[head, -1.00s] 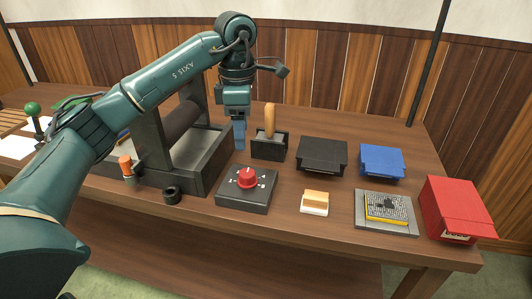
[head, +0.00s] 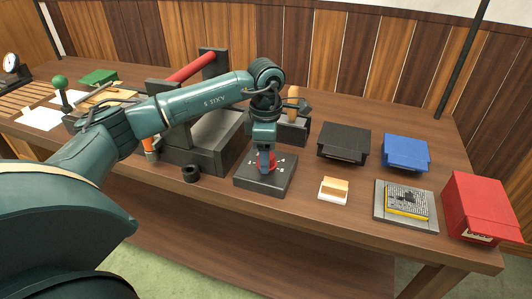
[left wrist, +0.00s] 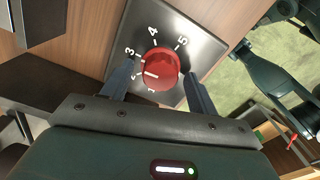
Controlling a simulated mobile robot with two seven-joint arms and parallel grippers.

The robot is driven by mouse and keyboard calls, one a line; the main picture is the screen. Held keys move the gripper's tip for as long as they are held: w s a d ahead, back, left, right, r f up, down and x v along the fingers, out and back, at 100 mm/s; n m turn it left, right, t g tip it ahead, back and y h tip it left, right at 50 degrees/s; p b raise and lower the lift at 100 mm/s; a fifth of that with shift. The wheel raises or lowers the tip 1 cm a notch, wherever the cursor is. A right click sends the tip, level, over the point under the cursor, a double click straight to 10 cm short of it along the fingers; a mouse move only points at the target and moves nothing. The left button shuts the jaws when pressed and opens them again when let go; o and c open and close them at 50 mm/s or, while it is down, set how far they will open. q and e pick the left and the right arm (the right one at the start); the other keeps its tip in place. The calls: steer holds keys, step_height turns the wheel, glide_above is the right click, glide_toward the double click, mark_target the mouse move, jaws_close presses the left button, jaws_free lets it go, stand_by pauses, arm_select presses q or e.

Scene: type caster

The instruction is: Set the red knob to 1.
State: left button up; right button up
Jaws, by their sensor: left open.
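The red knob (head: 271,168) sits on a dark square dial box (head: 258,184) on the bench, partly hidden by my left gripper (head: 264,160) in the head view. In the left wrist view the knob (left wrist: 161,68) is clear, with white numbers 1 to 5 around it. A short white mark on the knob points roughly at the 2. My left gripper (left wrist: 160,72) is open, pointing down over the dial, one finger on each side of the knob. Gaps show between fingers and knob. My right gripper is not in view.
A black box (head: 344,143), a blue box (head: 405,153) and a red box (head: 478,208) stand to the right. A dark press frame (head: 205,150) stands left of the dial.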

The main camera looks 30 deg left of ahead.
arm_select(q)
steer(key=shift+f, duration=0.25)
steer(key=c, duration=1)
